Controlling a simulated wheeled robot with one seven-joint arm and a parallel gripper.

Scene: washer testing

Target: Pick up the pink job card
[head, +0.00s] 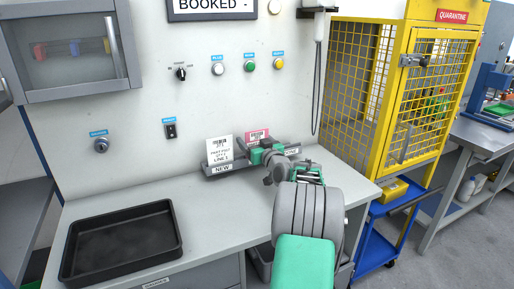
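The pink job card (257,136) stands upright in a grey card rack (215,167) at the back of the bench. Only its upper part shows; its lower part is hidden behind my gripper (258,153). My gripper reaches in from the right, at the rack, just in front of and below the visible part of the card. Its fingers are small and partly hidden by the wrist, so I cannot tell if they are open, shut or touching the card. A white card (219,147) stands left of the pink one.
A black tray (178,246) lies at the bench's front left. The bench (205,205) between tray and rack is clear. Buttons and a rotary switch (181,73) sit on the wall panel behind. A yellow mesh cage (407,35) and a blue cart (374,255) stand to the right.

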